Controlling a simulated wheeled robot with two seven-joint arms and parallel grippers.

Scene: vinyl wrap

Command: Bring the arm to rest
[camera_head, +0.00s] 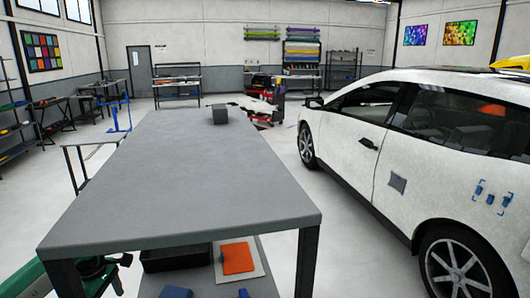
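A dark green and black shape enters at the lower left corner, and it looks like my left arm. Its black end, which seems to be my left gripper (120,272), is beside the near left leg of the grey table (180,190), below the tabletop. The table leg hides part of this arm. Its fingers are too small and dark to tell whether they are open or shut. My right arm and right gripper are not in view.
A dark grey block (220,114) stands at the table's far end; the rest of the top is clear. A white car (400,150) stands to the right. Below the table are a black bin (175,258) and an orange piece (237,258) on a pale sheet.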

